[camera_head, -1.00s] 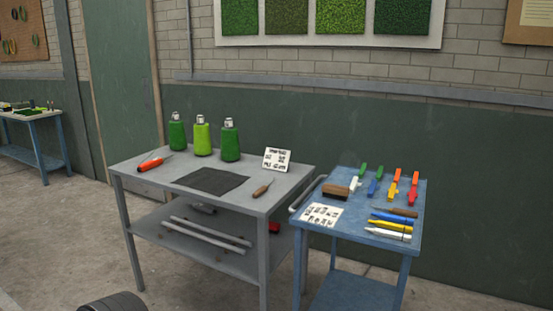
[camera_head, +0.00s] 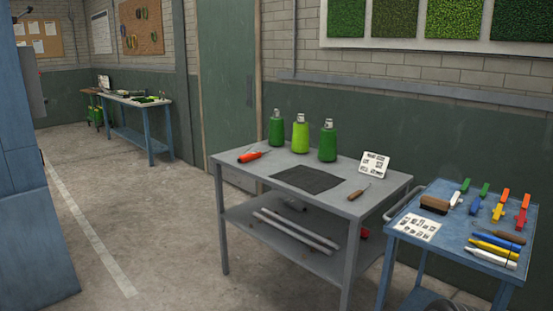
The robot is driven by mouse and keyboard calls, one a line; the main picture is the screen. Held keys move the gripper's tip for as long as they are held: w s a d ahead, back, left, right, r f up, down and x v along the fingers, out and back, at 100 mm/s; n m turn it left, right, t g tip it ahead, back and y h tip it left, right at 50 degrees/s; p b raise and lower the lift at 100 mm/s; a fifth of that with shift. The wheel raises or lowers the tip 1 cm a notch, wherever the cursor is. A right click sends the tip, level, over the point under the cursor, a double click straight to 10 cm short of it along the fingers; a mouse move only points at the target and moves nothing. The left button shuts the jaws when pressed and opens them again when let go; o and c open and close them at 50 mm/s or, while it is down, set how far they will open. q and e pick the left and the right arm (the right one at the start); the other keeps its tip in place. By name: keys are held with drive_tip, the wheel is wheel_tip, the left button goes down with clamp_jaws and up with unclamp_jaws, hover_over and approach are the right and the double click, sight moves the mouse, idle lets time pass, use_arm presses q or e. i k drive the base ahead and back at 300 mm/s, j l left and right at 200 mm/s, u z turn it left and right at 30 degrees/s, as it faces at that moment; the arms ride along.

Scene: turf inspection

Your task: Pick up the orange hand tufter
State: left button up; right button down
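The orange hand tufter (camera_head: 250,156) lies on the left end of the grey workbench (camera_head: 226,167), its thin metal tip pointing to the upper right. It is in front of the leftmost green bottle-shaped cone and left of a dark mat. Nothing touches it from above. Neither of my grippers shows in the head view.
Green cones (camera_head: 327,141), a dark mat (camera_head: 307,179), a wooden-handled awl (camera_head: 358,193) and a white card (camera_head: 374,165) are on the bench. A blue cart (camera_head: 408,244) with clips and tools stands right. Open floor (camera_head: 150,230) lies left; a blue cabinet (camera_head: 32,240) stands far left.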

sight(253, 156)
drive_tip(key=u, duration=2.75)
drive_tip(key=z, duration=2.75)
drive_tip(key=i+j+u, duration=0.3)
drive_tip(key=i, duration=0.2)
drive_tip(key=i+j+u, duration=0.25)
drive_tip(key=i, duration=0.3)
drive_tip(key=i+u, duration=0.3)
drive_tip(key=i, duration=0.25)
